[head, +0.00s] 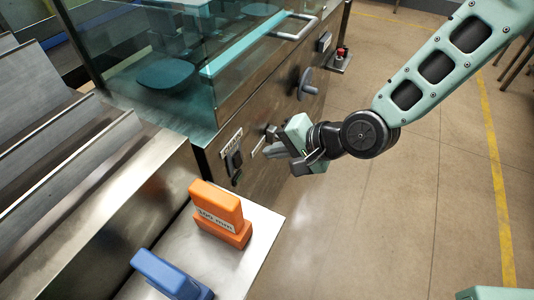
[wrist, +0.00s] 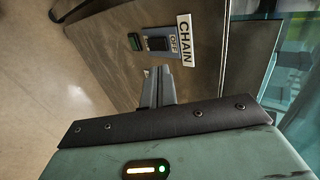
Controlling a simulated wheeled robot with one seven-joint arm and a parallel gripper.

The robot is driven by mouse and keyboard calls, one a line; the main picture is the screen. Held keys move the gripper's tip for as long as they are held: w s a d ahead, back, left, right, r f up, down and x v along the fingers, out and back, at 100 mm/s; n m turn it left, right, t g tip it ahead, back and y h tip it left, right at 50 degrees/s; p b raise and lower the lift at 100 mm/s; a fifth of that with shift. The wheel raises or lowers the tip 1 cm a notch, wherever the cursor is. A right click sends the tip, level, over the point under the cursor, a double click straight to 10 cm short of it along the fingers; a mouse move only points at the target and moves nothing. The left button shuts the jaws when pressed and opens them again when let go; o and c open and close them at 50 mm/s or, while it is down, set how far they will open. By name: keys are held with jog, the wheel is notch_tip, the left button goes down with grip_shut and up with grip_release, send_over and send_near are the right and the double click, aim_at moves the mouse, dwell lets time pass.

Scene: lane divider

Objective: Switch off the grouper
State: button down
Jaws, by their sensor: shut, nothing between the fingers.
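My gripper (head: 277,151) is in front of the dark machine front (head: 218,135), its fingers shut and empty. In the wrist view, the shut fingers (wrist: 158,72) point at the brown panel (wrist: 100,65). A pale label (head: 259,147) lies beside the fingertips and is partly hidden. No label reading grouper is legible. Whether the fingers touch the panel I cannot tell.
A dark round knob (head: 306,84) and a red-topped control (head: 341,54) sit farther along the machine. A glass cover (head: 140,60) stands above it. An orange block (head: 217,212) and a blue block (head: 168,276) stand on a metal shelf. Floor at right is open.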

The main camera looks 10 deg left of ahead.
jog(key=d+r, duration=0.1)
jog(key=r, duration=0.1)
jog(key=s+d+r, duration=0.1)
jog(key=r, duration=0.1)
jog(key=shift+d, duration=0.4)
jog(key=s+d+r+n+g+h+p, duration=0.3)
jog(key=s+d+r+n+h, duration=0.6)
jog(key=s+d, duration=0.6)
notch_tip(320, 180, up, 3)
jog(key=shift+s+d+f+n+p, duration=0.15)
jog(key=shift+d+n+p, duration=0.4)
jog(key=shift+n, duration=0.65)
jog(key=shift+a, duration=0.2)
